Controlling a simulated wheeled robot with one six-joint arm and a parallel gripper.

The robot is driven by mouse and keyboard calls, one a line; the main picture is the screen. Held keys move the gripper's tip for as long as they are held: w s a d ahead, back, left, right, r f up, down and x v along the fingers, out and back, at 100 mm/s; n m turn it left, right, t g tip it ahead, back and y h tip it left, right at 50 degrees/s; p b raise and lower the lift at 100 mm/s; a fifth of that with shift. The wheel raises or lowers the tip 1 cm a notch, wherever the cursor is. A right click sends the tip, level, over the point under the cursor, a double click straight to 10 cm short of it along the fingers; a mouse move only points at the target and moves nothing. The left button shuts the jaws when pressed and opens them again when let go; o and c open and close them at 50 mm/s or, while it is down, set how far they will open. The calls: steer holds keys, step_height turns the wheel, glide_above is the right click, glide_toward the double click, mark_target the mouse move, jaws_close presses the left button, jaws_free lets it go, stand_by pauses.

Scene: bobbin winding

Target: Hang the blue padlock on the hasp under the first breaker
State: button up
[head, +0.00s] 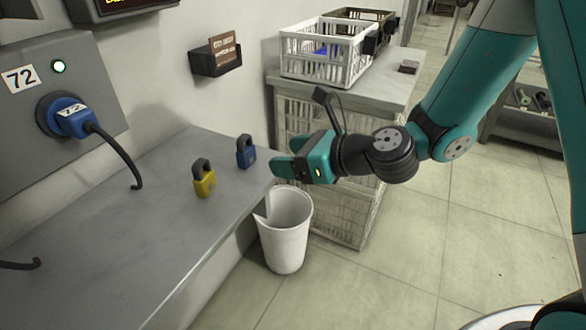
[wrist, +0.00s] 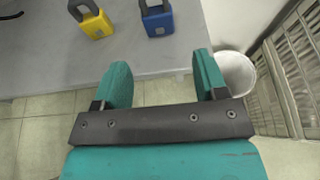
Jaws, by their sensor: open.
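The blue padlock (head: 246,153) stands upright on the grey shelf, near its far right end, with its dark shackle up. In the wrist view the blue padlock (wrist: 157,19) lies ahead of the fingers at the top. My gripper (head: 282,157) is open and empty, just right of the blue padlock and apart from it, near the shelf's edge. In the wrist view both teal fingers (wrist: 162,82) stand wide apart with nothing between them. No hasp or breaker can be made out in either view.
A yellow padlock (head: 204,181) stands left of the blue one on the shelf (head: 110,215). A white bin (head: 286,235) stands on the floor below my gripper. A blue plug (head: 72,120) with a cable sits in the wall panel. A white crate (head: 318,62) stands behind.

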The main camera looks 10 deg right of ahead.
mark_target(251, 156)
steer(key=x, duration=0.2)
steer(key=p+x, duration=0.1)
steer(key=x, duration=0.1)
steer(key=p+x, duration=0.1)
steer(key=x, duration=0.1)
steer(key=shift+a+r, duration=0.2)
steer(key=shift+r, duration=0.05)
steer(key=shift+p+x, duration=0.6)
steer(key=shift+x, duration=0.65)
steer(key=shift+d+f, duration=0.1)
steer(key=shift+f, duration=0.1)
steer(key=c, duration=0.9)
step_height(251, 156, up, 5)
steer(key=p, duration=0.5)
steer(key=shift+r+p, duration=0.15)
steer(key=shift+p, duration=0.25)
steer(key=shift+c, duration=0.3)
